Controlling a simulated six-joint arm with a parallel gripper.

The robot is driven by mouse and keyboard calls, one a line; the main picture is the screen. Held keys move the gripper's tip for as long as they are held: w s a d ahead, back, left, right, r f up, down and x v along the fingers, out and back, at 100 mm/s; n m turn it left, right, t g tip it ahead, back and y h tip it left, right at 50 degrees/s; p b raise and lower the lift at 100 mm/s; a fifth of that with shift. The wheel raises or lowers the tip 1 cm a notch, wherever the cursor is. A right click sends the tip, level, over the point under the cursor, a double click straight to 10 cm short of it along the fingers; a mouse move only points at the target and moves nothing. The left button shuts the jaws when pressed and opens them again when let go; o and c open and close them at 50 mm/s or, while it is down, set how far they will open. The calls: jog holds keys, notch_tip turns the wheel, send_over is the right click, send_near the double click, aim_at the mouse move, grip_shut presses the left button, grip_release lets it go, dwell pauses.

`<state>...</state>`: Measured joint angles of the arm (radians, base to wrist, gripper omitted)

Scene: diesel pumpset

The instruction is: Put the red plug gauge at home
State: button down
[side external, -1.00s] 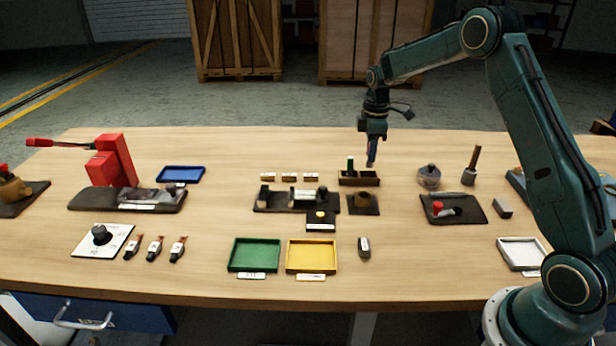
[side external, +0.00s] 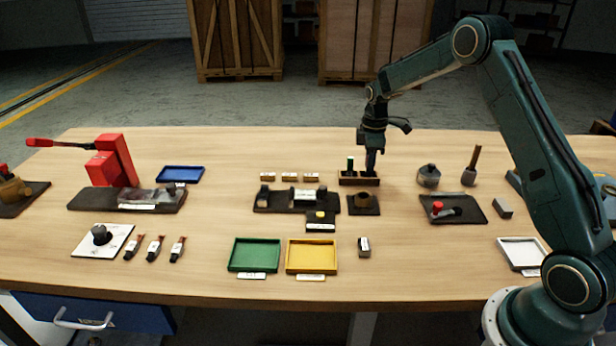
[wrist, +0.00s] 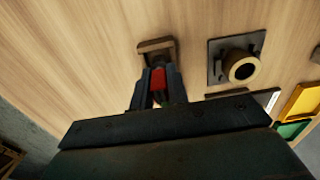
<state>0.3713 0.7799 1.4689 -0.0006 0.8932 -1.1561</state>
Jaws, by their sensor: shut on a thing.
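My gripper (side external: 371,170) points straight down at the right end of the small dark wooden rack (side external: 358,181). It is shut on the red plug gauge (wrist: 158,80), whose red part shows between the fingers in the wrist view. The gauge's lower end is hidden, so I cannot tell whether it is in a hole of the rack. A green-topped gauge (side external: 350,164) stands upright in the left part of the rack. The rack also shows just beyond the fingers in the wrist view (wrist: 153,45).
A dark plate with a ring (side external: 363,202) lies close in front of the rack. A dark fixture (side external: 270,202) is to the left, and a round dark pot (side external: 428,176) to the right. Green (side external: 233,256) and yellow (side external: 292,258) trays lie nearer the front edge.

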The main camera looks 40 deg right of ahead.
jog(key=shift+f, duration=0.35)
dwell(0.8)
jog(key=c, duration=1.3)
grip_release()
jog(key=shift+r, duration=0.15)
jog(key=shift+r, duration=3.35)
jog(key=shift+r, duration=0.1)
